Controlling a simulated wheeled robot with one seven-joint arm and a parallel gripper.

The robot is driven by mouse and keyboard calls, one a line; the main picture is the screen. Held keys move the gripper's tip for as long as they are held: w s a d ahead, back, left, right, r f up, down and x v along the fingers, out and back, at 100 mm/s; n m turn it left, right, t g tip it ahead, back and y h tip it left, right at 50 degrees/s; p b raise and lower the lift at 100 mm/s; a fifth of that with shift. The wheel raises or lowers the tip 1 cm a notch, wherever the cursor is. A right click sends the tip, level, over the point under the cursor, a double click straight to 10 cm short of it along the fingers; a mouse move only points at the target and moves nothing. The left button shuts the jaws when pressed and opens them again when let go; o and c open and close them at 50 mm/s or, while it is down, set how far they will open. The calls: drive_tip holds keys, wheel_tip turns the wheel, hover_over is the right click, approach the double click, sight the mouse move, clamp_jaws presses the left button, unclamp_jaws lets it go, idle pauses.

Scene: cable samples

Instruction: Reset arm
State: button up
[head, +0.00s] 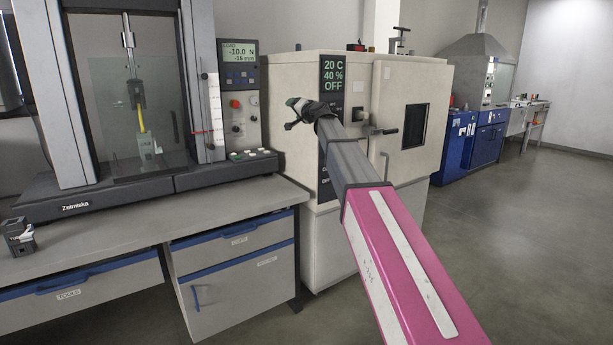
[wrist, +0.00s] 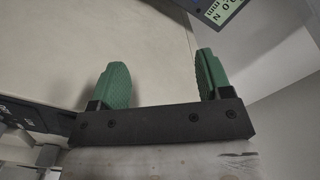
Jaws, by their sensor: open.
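My gripper (wrist: 158,80) shows in the wrist view with two green ridged fingers spread wide apart and nothing between them. In the head view my gripper (head: 292,110) is at the far end of my pink and grey arm, in front of the left part of the beige climate chamber (head: 290,77). The arm reaches up and away from the lower right. In the head view the fingers are small and partly hidden by the dark wrist. A display panel corner shows at the top right of the wrist view.
A tensile tester (head: 70,190) stands on the grey bench (head: 120,235), with a yellow sample (head: 140,119) behind a clear shield. A small dark device (head: 18,236) sits at the bench's left. The chamber's door handle (head: 382,131) is close to the arm. The floor at right is clear.

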drive_tip(key=s+d+f+n+g+h, duration=0.15)
drive_tip(key=s+d+f+g, duration=0.35)
drive_tip(key=f, duration=0.8)
drive_tip(key=s+d+f+h, duration=0.2)
drive_tip(key=s+f, duration=0.5)
drive_tip(key=f, duration=0.5)
drive_tip(key=s+d+f+n+g+h, duration=0.1)
drive_tip(key=s+d+f+g, duration=0.25)
drive_tip(key=s+f, duration=0.65)
drive_tip(key=s+d+f+g+h, duration=0.2)
drive_tip(key=s+d+f, duration=0.4)
drive_tip(key=s+f, duration=0.5)
drive_tip(key=s+d+f+g+h, duration=0.3)
drive_tip(key=s+d+f, duration=0.4)
drive_tip(key=s+f, duration=0.4)
drive_tip(key=shift+s+n+g, duration=0.35)
drive_tip(key=shift+s+g, duration=0.1)
drive_tip(key=shift+g, duration=0.3)
drive_tip(key=shift+h, duration=0.25)
